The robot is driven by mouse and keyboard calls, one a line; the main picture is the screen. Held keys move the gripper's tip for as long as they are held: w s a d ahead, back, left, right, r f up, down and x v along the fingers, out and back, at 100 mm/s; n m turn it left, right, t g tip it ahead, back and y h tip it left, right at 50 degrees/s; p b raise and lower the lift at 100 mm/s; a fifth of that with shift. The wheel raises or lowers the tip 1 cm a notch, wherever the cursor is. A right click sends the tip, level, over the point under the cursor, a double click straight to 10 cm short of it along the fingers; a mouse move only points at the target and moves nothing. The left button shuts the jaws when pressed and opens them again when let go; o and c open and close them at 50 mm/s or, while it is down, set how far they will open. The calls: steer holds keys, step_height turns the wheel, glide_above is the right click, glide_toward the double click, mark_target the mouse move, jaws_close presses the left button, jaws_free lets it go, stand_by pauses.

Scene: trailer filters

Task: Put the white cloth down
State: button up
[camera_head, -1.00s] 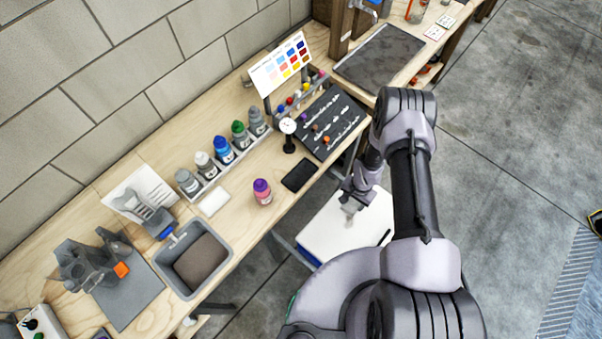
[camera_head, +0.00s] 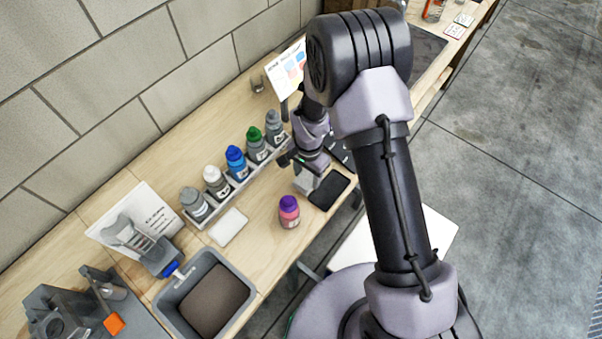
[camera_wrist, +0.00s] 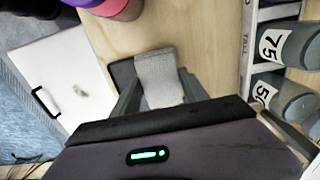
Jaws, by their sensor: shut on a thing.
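My gripper (camera_head: 308,170) is over the wooden bench, between the row of bottles and a black pad (camera_head: 330,191). It is shut on the white cloth (camera_head: 305,183), which looks pale grey and textured. In the wrist view the cloth (camera_wrist: 157,75) sticks out between the two fingers, with the black pad (camera_wrist: 122,72) partly hidden behind it. I cannot tell whether the cloth touches the bench or the pad. My arm covers part of the bench to the right.
A pink bottle with a purple cap (camera_head: 289,212) stands just left of the pad. A rack of bottles (camera_head: 236,165) lines the back. A flat white piece (camera_head: 228,227) and a grey tub (camera_head: 250,283) lie further left. A white top (camera_head: 440,232) is below the bench.

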mark_target(302, 173)
steer(key=w, duration=0.1)
steer(key=w+a, duration=0.1)
steer(key=w, duration=0.1)
steer(key=shift+w+a+f, duration=0.15)
steer(key=shift+a+f, duration=0.15)
steer(key=shift+f, duration=0.05)
steer(key=shift+f+b, duration=0.5)
steer(key=shift+f, duration=1.1)
steer(key=shift+f, duration=0.2)
steer(key=o, duration=1.3)
